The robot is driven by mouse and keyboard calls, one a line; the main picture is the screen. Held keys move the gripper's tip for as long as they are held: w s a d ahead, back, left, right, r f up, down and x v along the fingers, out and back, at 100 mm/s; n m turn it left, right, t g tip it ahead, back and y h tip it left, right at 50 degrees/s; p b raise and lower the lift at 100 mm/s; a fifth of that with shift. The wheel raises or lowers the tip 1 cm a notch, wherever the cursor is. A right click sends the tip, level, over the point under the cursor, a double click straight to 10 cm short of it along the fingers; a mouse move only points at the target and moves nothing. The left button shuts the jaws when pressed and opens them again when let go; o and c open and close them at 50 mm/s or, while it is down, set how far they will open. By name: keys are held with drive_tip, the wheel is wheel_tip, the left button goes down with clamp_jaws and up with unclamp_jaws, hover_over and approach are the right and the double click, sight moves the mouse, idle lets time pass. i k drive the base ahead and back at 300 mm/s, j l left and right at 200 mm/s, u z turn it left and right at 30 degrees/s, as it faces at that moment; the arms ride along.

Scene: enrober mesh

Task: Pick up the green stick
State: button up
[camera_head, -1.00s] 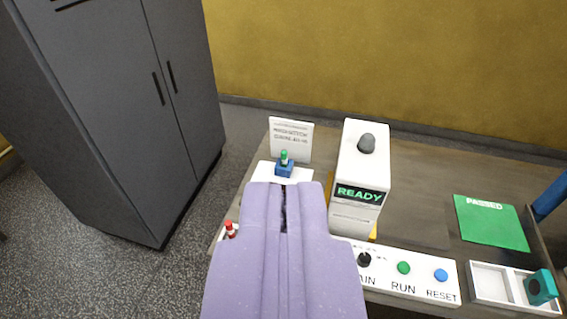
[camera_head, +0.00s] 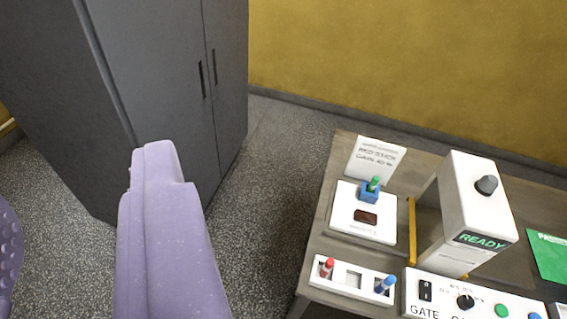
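The green stick (camera_head: 374,183) stands upright in a small blue holder (camera_head: 369,195) at the back of a white plate (camera_head: 343,217) on the table. My gripper (camera_head: 80,180) is open and empty, its purple fingers wide apart at the left of the view. One finger is partly cut off by the left edge. Both fingers appear over the floor and cabinet side, left of the table and well apart from the green stick.
A sign (camera_head: 375,158) stands behind the stick. A brown block (camera_head: 366,217) lies on the plate. A white rack in front holds a red stick (camera_head: 326,267) and a blue stick (camera_head: 385,284). A white READY machine (camera_head: 480,210) stands right. A grey cabinet (camera_head: 160,90) stands left.

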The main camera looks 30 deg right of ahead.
sight(373, 183)
drive_tip(key=i+j+u, duration=0.25)
drive_tip(key=i, duration=0.25)
drive_tip(key=i+j+u, duration=0.25)
drive_tip(key=i, duration=0.2)
drive_tip(key=i+z, duration=0.35)
drive_tip(key=i+l+z, duration=0.1)
drive_tip(key=z, duration=0.3)
drive_tip(key=i+j+z, duration=0.1)
drive_tip(key=i+z, duration=0.45)
drive_tip(key=z, duration=0.25)
drive_tip(key=i+z, duration=0.2)
drive_tip(key=z, duration=0.3)
drive_tip(key=i+j+z, duration=0.1)
drive_tip(key=z, duration=0.35)
drive_tip(key=i+j+z, duration=0.25)
drive_tip(key=z, duration=0.25)
drive_tip(key=i+j+z, duration=0.15)
drive_tip(key=z, duration=0.3)
drive_tip(key=i+j+z, duration=0.35)
drive_tip(key=j+z, duration=0.2)
drive_tip(key=i+j+z, duration=0.1)
drive_tip(key=j+z, duration=0.15)
drive_tip(key=j, duration=0.2)
